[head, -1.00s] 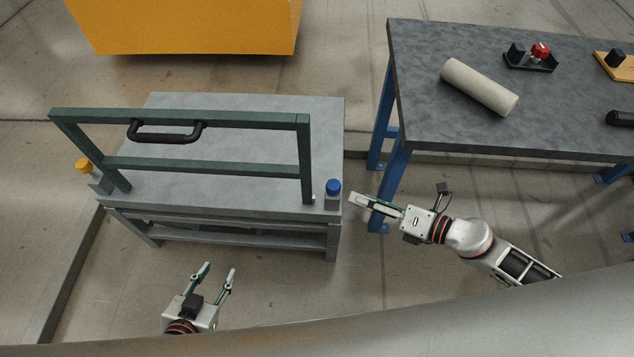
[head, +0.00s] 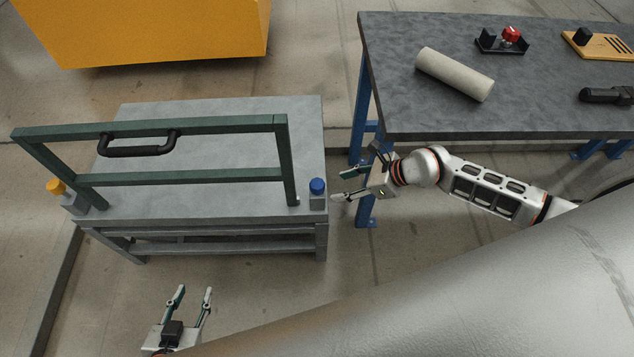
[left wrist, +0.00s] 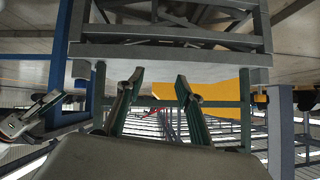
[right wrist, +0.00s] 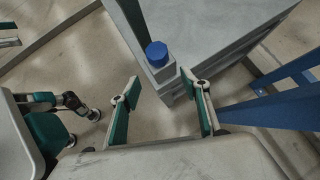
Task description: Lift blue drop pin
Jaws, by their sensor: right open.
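The blue drop pin (head: 317,186) has a round blue knob and sits on a small grey block at the right front corner of the grey table, beside the foot of the green frame. In the right wrist view the blue knob (right wrist: 156,52) lies beyond and between the fingertips, apart from them. My right gripper (head: 343,186) is open and empty, just right of the pin, and it also shows in the right wrist view (right wrist: 160,88). My left gripper (head: 195,291) is open and empty, low in front of the table, and its fingers show in the left wrist view (left wrist: 159,82).
The green frame (head: 180,178) with a black handle (head: 138,150) stands on the grey table (head: 215,202). A yellow-orange knob (head: 56,187) is at its left corner. A dark workbench (head: 520,115) on blue legs stands right, bearing a pale cylinder (head: 455,75). A yellow box (head: 160,30) stands behind.

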